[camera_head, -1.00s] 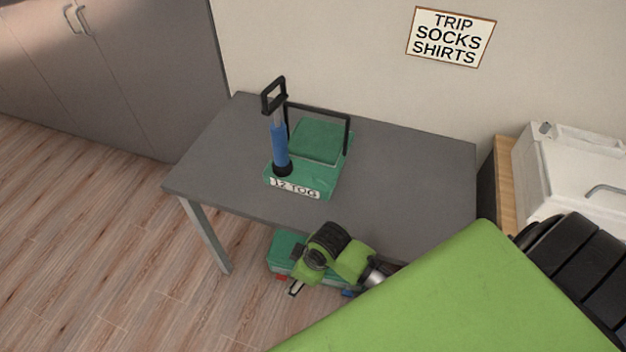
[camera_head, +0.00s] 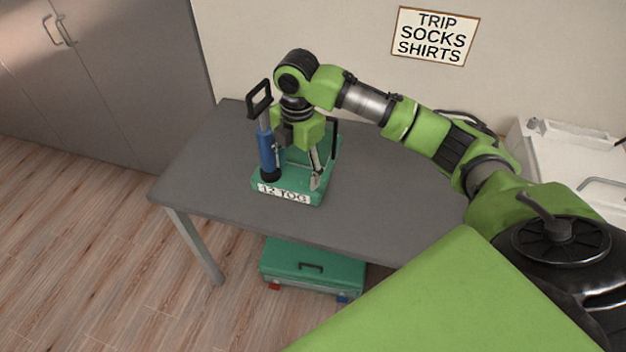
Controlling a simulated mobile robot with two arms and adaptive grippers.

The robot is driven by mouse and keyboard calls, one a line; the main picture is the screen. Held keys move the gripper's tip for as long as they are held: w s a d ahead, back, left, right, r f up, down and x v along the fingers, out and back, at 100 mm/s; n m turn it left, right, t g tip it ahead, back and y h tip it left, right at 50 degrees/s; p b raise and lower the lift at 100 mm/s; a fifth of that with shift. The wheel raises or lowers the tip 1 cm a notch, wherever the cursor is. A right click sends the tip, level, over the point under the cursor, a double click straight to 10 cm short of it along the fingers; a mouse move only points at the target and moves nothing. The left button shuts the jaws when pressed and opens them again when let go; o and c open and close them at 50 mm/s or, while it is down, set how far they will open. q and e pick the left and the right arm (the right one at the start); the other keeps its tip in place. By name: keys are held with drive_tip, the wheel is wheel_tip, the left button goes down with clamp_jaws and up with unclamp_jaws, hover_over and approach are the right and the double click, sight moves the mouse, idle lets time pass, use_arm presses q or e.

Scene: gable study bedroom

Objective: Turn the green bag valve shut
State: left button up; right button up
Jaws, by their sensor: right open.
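A green bag (camera_head: 327,150) labelled "12 TOG" is on the grey table, with a black frame over it and a blue hand pump (camera_head: 267,153) standing upright at its left front. My right gripper (camera_head: 299,172) points down over the bag, just right of the pump. Its fingers are open and spread, with nothing seen between them. The gripper covers much of the bag's top. I cannot make out the valve; it may be hidden or too small. I cannot tell whether the fingertips touch the bag. My left gripper is out of view.
The grey table (camera_head: 400,215) is bare to the right and left of the bag. A green case (camera_head: 312,262) with a handle is under its front edge. A sign reading "TRIP SOCKS SHIRTS" (camera_head: 436,36) hangs on the wall. A white unit (camera_head: 570,150) stands at right.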

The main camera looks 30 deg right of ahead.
drive_tip(key=d+r+n, duration=0.1)
drive_tip(key=d+r, duration=0.4)
drive_tip(key=r, duration=0.1)
drive_tip(key=f, duration=1.3)
drive_tip(key=shift+w+a+f, duration=0.1)
drive_tip(key=shift+w+f, duration=0.2)
drive_tip(key=shift+f, duration=0.1)
drive_tip(key=c, duration=1)
